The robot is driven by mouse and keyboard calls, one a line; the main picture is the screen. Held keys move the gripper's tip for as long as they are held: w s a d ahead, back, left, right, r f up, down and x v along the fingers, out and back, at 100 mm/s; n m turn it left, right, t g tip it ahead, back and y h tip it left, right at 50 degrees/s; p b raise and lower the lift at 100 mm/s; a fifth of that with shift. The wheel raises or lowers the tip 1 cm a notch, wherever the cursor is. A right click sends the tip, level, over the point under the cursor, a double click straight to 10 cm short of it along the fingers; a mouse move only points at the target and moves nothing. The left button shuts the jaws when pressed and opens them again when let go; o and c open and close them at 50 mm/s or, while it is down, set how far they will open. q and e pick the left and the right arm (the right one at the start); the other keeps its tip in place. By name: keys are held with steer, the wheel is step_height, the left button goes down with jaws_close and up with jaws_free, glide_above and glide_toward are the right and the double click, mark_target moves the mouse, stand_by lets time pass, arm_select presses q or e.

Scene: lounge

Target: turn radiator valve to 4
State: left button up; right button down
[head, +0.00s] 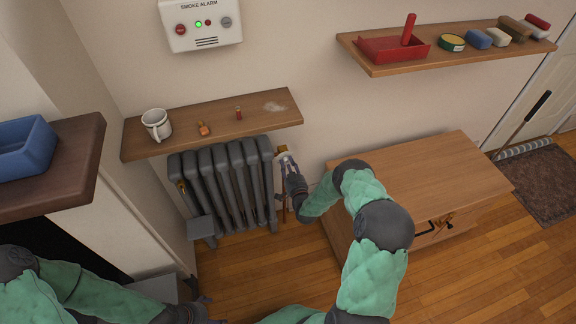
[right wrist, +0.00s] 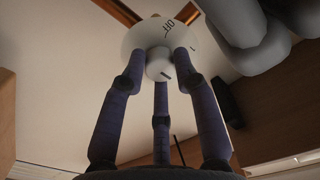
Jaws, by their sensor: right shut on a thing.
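The grey radiator (head: 222,185) stands against the wall, and its valve is at the right end. In the right wrist view the valve is a white round knob (right wrist: 159,64) in front of a white dial plate (right wrist: 150,36). The plate reads "OFF" at its upper right; no 4 is legible. A dark mark shows on the knob's lower right. My right gripper (head: 284,160) is shut on the knob, its dark fingers (right wrist: 160,82) around it. In the head view the hand mostly hides the valve. My left gripper (head: 200,308) is low at the bottom edge, partly cut off.
A wooden shelf (head: 215,125) with a mug (head: 157,124) and small items hangs just above the radiator. A wooden cabinet (head: 425,180) stands right of my right arm. A smoke alarm (head: 201,24) and a second shelf (head: 385,66) are higher on the wall.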

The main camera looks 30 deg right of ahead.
steer(key=m, duration=0.6)
steer(key=shift+s+a+f, duration=0.1)
steer(key=shift+s+f, duration=0.05)
steer(key=shift+f, duration=0.15)
steer(key=m, duration=0.6)
steer(key=shift+m, duration=0.4)
steer(key=m, duration=0.6)
steer(key=shift+a, duration=0.15)
steer(key=m, duration=0.5)
steer(key=shift+r, duration=0.15)
steer(key=shift+m, duration=0.4)
steer(key=c, duration=0.9)
jaws_free()
steer(key=shift+r, duration=0.1)
steer(key=shift+c, duration=0.2)
